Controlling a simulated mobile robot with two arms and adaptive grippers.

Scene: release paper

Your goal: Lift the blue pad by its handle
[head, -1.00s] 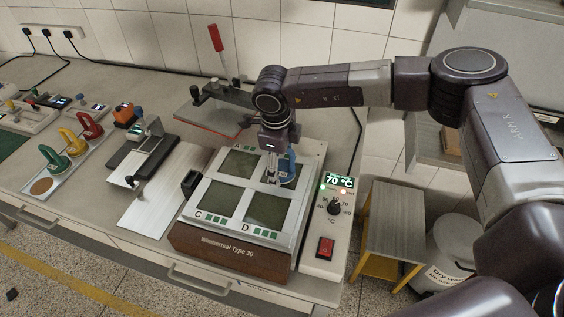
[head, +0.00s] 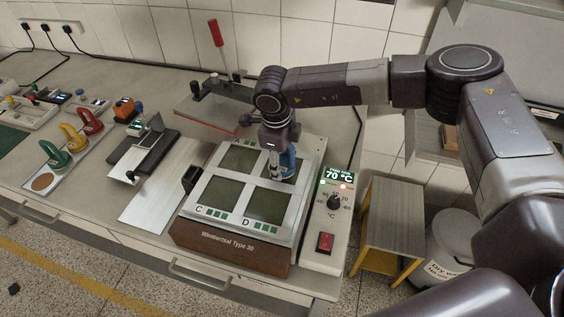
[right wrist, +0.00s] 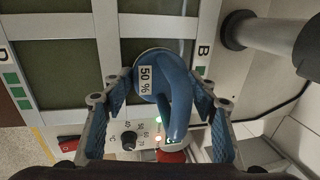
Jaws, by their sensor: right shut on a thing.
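The blue pad (head: 288,166) sits at the back right window of the white-framed plate, next to the letter B. The pad's underside is hidden by the handle and fingers. My left gripper is not in view.
The plate lies on a brown box (head: 230,248) marked "Winthertsal Type 30". A control panel with a dial (head: 334,203) reads 70 °C on its right. A raised press arm (head: 212,105) stands behind. Green, yellow and red handled pads (head: 72,138) stand in a tray at left.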

